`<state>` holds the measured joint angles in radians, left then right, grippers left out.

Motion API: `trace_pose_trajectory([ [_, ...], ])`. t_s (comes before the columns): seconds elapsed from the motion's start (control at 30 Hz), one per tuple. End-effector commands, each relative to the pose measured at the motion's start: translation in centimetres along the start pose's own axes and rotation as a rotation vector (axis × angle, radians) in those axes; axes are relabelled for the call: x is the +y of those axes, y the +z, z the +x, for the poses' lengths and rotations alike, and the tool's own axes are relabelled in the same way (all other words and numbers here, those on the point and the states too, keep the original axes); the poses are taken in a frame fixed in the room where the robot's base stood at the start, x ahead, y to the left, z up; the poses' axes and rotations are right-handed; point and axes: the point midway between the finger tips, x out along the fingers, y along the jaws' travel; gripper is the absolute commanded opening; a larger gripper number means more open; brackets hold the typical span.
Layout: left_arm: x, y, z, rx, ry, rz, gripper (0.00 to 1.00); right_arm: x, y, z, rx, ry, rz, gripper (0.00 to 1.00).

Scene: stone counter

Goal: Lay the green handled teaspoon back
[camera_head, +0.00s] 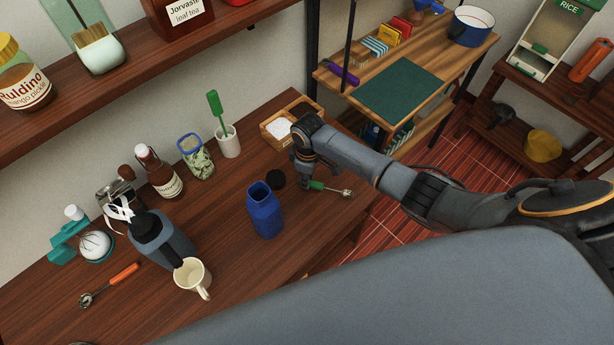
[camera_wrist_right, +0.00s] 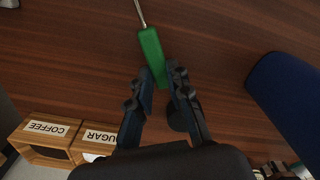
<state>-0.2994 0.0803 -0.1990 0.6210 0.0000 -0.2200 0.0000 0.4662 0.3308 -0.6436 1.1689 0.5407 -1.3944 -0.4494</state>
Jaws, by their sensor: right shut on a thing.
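The green handled teaspoon (camera_head: 330,189) is at the right end of the dark wooden counter, with its metal end pointing right. In the right wrist view its green handle (camera_wrist_right: 151,57) runs between my fingers and its metal stem leaves at the top. My right gripper (camera_head: 304,181) is shut on the end of the green handle; it also shows in the right wrist view (camera_wrist_right: 164,85). I cannot tell whether the spoon touches the counter. My left gripper is not in view.
A blue bottle (camera_head: 265,210) stands left of my gripper, with a black lid (camera_head: 275,179) near it. A wooden box (camera_head: 279,128) labelled coffee and sugar is behind. A white mug (camera_head: 192,278) and an orange-handled utensil (camera_head: 112,284) are farther left. Bare counter lies around the spoon.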

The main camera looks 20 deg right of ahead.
Motion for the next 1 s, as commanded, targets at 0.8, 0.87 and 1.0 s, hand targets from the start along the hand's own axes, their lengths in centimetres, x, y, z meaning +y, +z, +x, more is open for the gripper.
trace_pose_trajectory([
  [0.8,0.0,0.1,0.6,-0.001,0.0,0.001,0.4,0.0,0.0,0.9,0.001,0.0,0.0,0.44],
  [0.87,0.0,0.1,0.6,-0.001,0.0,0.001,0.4,0.0,0.0,0.9,0.001,0.0,0.0,0.44],
  [1.0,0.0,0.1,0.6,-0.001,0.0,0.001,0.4,0.0,0.0,0.9,0.0,0.0,0.0,0.44],
])
